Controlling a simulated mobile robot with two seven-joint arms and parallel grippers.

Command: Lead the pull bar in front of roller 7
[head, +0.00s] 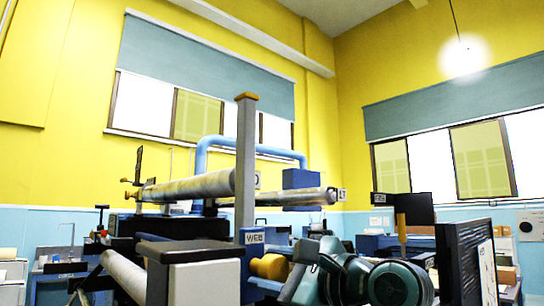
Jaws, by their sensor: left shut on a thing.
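Two pale rollers cross the middle of the machine in the head view. The upper roller (195,186) is thick and runs to the grey post; the thinner roller (300,198) shows to the right of the post, with a small tag (342,195) at its end. I cannot tell for sure which one is roller 7. My left gripper is small and hard to separate from the dark machine parts at the left; it is shut on the pull bar. The bar's outline and its distance to the rollers are not clear. My right gripper is not in view.
A grey post (246,160) with an orange cap stands before the rollers. A blue "WEB" sign (254,237), an orange cylinder (270,266) and a teal motor (400,284) are low in front. A black slatted panel (458,262) stands right.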

